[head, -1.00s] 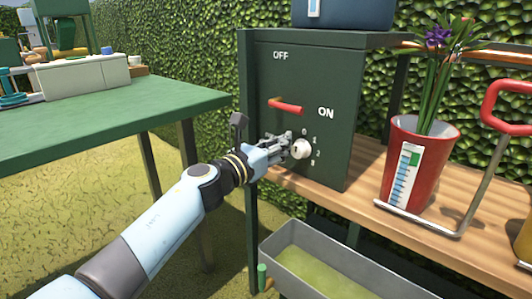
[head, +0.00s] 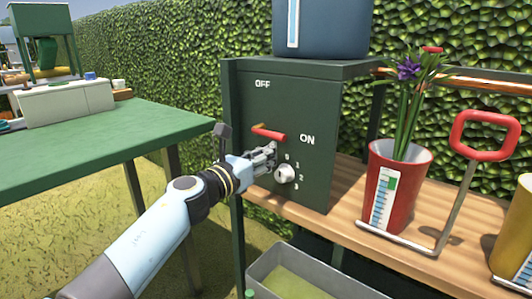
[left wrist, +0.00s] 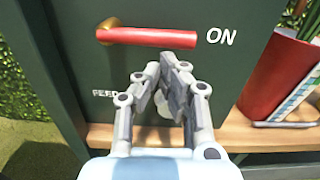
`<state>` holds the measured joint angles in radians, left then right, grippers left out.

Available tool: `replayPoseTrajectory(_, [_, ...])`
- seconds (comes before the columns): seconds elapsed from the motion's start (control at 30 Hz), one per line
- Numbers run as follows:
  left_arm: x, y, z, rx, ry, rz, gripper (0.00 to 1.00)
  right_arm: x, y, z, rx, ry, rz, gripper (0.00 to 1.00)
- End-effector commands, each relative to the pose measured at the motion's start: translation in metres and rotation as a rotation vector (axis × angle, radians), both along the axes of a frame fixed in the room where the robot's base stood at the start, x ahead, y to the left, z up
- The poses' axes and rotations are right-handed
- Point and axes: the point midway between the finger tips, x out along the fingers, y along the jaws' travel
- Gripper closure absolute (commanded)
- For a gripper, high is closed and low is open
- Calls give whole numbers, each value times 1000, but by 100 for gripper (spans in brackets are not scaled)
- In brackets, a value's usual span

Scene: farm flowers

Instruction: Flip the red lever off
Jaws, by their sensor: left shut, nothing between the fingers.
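The red lever (head: 269,132) is on the front of a dark green control box (head: 310,110). Its free end points right, toward the ON label (head: 307,139); the OFF label (head: 262,85) is above it. In the left wrist view the lever (left wrist: 150,37) lies nearly level, pivoted at its left end. My left gripper (head: 272,150) is shut and empty, just below the lever's free end; in the left wrist view its fingertips (left wrist: 162,68) are below the lever with a small gap showing. My right gripper is not in view.
A white numbered dial (head: 285,174) sits below the lever. A red pot (head: 396,190) with a purple flower stands on the wooden shelf to the right, beside a red-handled metal stand (head: 485,135). A green table (head: 90,145) is at left, a grey trough (head: 300,275) below.

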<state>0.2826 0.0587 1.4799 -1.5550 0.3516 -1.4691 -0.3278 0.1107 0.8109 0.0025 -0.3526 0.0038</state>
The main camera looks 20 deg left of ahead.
Motion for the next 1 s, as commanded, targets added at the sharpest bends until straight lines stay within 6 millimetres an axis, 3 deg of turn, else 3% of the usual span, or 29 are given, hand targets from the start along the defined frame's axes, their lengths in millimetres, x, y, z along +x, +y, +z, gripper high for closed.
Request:
replayPoseTrajectory(0.3, [-1, -2, 4, -44, 16, 1, 100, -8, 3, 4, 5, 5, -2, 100])
replayPoseTrajectory(0.87, [-2, -6, 19, -207, 73, 1, 100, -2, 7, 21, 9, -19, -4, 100])
replayPoseTrajectory(1.0, [-2, -8, 28, -313, 110, 0, 100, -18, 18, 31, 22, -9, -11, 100])
